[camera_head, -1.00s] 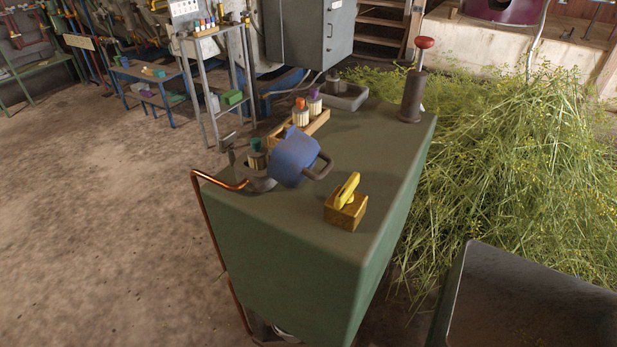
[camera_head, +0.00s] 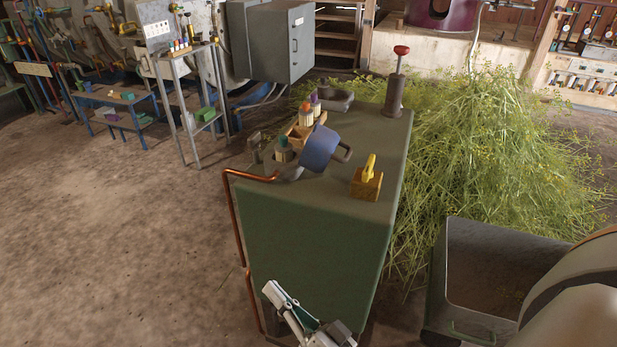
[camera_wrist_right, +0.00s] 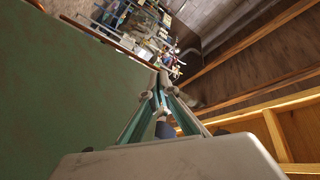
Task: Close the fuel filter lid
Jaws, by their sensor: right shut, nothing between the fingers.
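A blue lid (camera_head: 319,149) with a dark handle (camera_head: 344,152) stands tilted up on top of the green tank (camera_head: 320,235). It looks like the fuel filter lid, raised at an angle. A copper pipe (camera_head: 243,174) runs to the tank top beside it. My right gripper (camera_head: 270,290) is low in front of the tank's near side, below and apart from the lid. Its fingers also show in the right wrist view (camera_wrist_right: 160,82), brought together and empty, with the green tank wall to their left. My left gripper is not in view.
A yellow-handled valve block (camera_head: 367,184) sits right of the lid. Small bottles in a wooden tray (camera_head: 296,132) stand behind it, and a red-knobbed cylinder (camera_head: 395,92) stands at the far edge. A dark open bin (camera_head: 490,270) is at right. The floor at left is clear.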

